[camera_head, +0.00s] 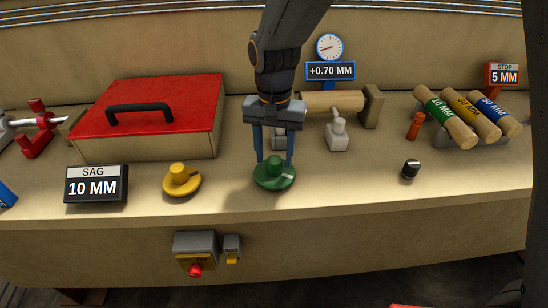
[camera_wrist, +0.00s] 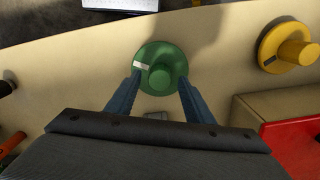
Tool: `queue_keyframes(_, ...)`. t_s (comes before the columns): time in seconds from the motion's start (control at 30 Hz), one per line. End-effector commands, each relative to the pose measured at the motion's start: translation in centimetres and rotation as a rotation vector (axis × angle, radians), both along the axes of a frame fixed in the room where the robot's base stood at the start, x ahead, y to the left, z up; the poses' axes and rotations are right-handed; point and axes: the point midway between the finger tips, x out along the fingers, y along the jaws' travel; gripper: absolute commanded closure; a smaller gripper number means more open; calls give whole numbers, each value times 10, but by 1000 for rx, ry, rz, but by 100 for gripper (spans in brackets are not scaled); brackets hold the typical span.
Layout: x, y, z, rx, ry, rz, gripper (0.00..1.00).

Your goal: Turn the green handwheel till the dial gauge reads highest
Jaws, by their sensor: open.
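The green handwheel (camera_head: 274,177) lies on the bench near its front edge, with a raised hub and a pale mark on its rim. It also shows in the wrist view (camera_wrist: 160,68), with the mark at the left of the hub. My gripper (camera_head: 274,158) points down over it, its two blue fingers apart on either side of the hub. In the wrist view the fingertips (camera_wrist: 160,77) overlap the wheel; I cannot tell whether they touch it. The round dial gauge (camera_head: 329,47) stands behind, above a blue display (camera_head: 330,71) reading +0.70 MM.
A yellow handwheel (camera_head: 182,180) and a SAG 10 MM sign (camera_head: 96,184) stand to the left, before a red-lidded box (camera_head: 150,106). A black knob (camera_head: 411,168), an orange peg (camera_head: 416,126) and several labelled rollers (camera_head: 470,117) are to the right. A control box (camera_head: 195,252) hangs on the bench front.

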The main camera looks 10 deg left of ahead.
Motion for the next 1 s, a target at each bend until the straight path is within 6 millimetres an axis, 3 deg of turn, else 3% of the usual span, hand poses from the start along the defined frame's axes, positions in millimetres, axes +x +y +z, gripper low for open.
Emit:
queue_keyframes(0.2, 0, -1, -19, 0, 1, 0, 52)
queue_keyframes(0.5, 0, -1, -21, 0, 0, 0, 52)
queue_keyframes(0.77, 0, -1, -21, 0, -1, 0, 93)
queue_keyframes(1.0, 0, -1, -21, 0, -1, 24, 93)
